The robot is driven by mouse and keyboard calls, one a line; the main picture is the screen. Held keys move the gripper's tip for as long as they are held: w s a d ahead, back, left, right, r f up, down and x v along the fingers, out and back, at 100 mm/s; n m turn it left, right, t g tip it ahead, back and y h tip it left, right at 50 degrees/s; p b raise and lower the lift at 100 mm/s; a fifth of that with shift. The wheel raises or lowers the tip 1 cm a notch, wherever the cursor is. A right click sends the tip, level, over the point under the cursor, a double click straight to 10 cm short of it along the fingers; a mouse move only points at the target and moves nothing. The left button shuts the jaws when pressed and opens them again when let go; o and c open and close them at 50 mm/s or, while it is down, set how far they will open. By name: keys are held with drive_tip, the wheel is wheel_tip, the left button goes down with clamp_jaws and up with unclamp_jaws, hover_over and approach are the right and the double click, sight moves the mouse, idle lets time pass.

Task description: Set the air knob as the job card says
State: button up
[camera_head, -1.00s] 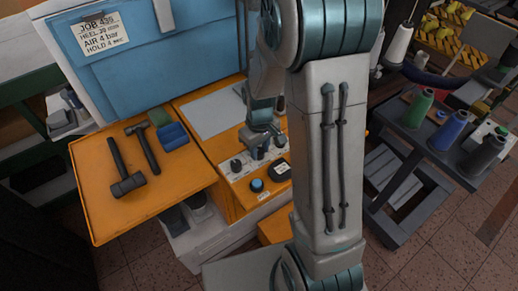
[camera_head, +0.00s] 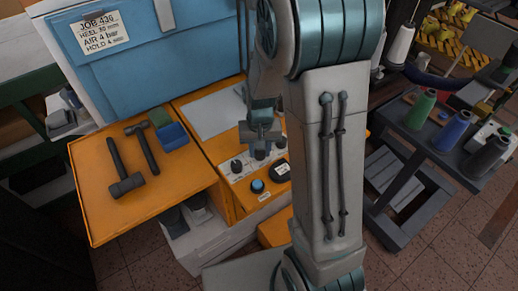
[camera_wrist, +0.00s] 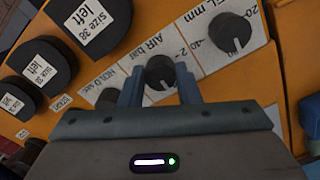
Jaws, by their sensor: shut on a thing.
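The job card (camera_head: 101,33) on the blue panel reads "AIR 4 bar", with heel and hold lines. My gripper (camera_head: 261,150) is over the row of knobs on the orange machine's control strip. In the wrist view, my gripper (camera_wrist: 160,84) has one finger on each side of the black air knob (camera_wrist: 160,70), shut on it. The print "AIR bar" and a "2" show beside it. A pale pointer mark is partly visible on the knob; its exact setting is unclear. The heel knob (camera_wrist: 230,33) and hold knob (camera_wrist: 107,99) sit on either side.
A blue button (camera_head: 257,186) and a black labelled piece (camera_head: 283,172) are close to the knobs. Black lasts marked "size 38 left" (camera_wrist: 48,65) lie beside the strip. Hammers (camera_head: 128,184) lie on the orange tray (camera_head: 93,222). Thread spools (camera_head: 451,130) stand on the right-hand cart.

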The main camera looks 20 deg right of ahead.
sight(260, 152)
idle(0.4)
drive_tip(key=o, duration=1)
drive_tip(key=shift+r, duration=0.1)
wheel_tip(260, 152, up, 14)
drive_tip(key=shift+f, duration=0.15)
drive_tip(key=shift+s, duration=0.1)
